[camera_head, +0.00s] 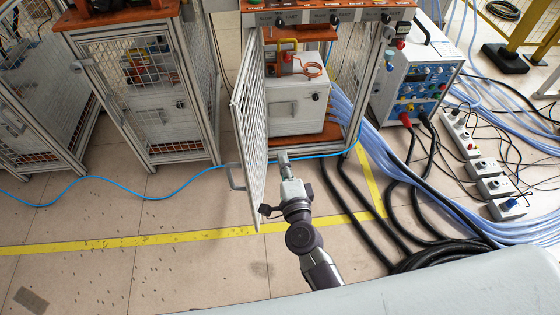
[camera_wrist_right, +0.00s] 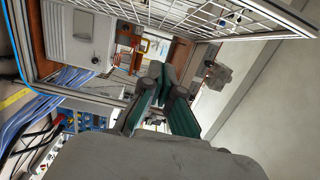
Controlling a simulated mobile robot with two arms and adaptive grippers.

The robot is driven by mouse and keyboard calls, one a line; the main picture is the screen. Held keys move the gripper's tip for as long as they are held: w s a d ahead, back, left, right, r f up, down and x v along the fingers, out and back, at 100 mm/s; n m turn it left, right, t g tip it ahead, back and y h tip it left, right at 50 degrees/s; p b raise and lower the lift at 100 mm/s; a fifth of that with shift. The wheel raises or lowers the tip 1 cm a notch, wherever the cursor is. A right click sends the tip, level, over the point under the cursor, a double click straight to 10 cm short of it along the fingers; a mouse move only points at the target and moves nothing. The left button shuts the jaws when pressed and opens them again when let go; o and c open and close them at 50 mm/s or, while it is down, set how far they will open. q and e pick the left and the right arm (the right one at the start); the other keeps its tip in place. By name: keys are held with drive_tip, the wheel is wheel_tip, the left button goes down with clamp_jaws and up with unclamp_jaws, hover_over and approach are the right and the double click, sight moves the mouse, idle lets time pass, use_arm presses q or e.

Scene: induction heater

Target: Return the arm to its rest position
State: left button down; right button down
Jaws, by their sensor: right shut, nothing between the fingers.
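My right gripper (camera_head: 284,160) is in front of the middle cabinet in the head view, near the inner edge of its open mesh door (camera_head: 250,130). In the right wrist view my right gripper's fingers (camera_wrist_right: 158,72) come together at the tips, with nothing between them. My right arm reaches up from the lower edge of the head view. The gripper is apart from the grey box (camera_head: 296,108) inside the cabinet, which also shows in the wrist view (camera_wrist_right: 82,38). My left gripper is not in view.
A blue-panelled instrument (camera_head: 408,85) stands right of the cabinet. Black cables (camera_head: 405,215) and light blue cables cover the floor there, beside power strips (camera_head: 490,180). A closed mesh cabinet (camera_head: 155,100) stands left. The floor at lower left (camera_head: 110,210) is clear, crossed by a yellow line.

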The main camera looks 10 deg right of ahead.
drive_tip(key=s+a, duration=0.6)
drive_tip(key=s, duration=0.2)
